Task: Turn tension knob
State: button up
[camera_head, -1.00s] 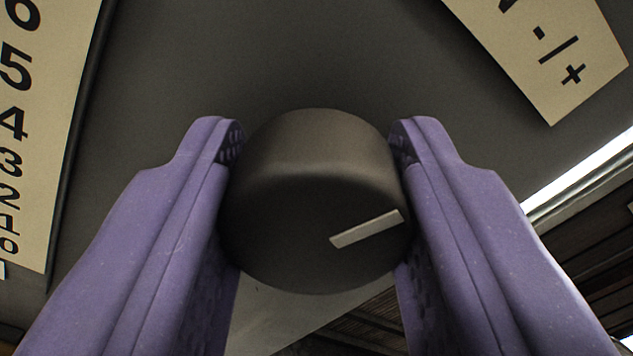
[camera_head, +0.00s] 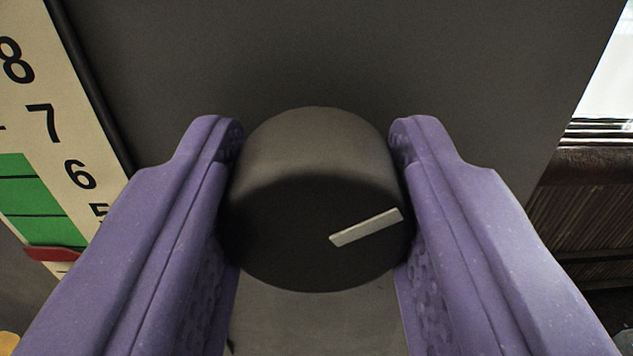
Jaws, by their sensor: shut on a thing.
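The tension knob (camera_head: 300,205) is a dark, round knob with a pale pointer bar (camera_head: 367,227) on its face. It stands out from a dark grey panel in the middle of the view. My gripper (camera_head: 317,140) has two purple fingers, one on the left and one on the right of the knob. The fingers are shut on the knob's sides. In this view the pointer bar slants up to the right. The knob's base, where it meets the panel, is hidden.
A pale number scale (camera_head: 70,130) with black digits lies at the left, with green blocks (camera_head: 40,200) and a red marker (camera_head: 55,254) on it. The dark grey panel (camera_head: 400,50) fills the background. A bright opening and ribbed brown surface (camera_head: 590,200) show at the right.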

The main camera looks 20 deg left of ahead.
jog(key=shift+m, duration=0.3)
jog(key=o, duration=1.1)
jog(key=shift+c, duration=0.2)
jog(key=b+v, duration=0.2)
jog(key=v, duration=0.5)
jog(key=shift+s, duration=0.4)
jog(key=shift+d+b, duration=0.2)
jog(key=shift+b, duration=0.15)
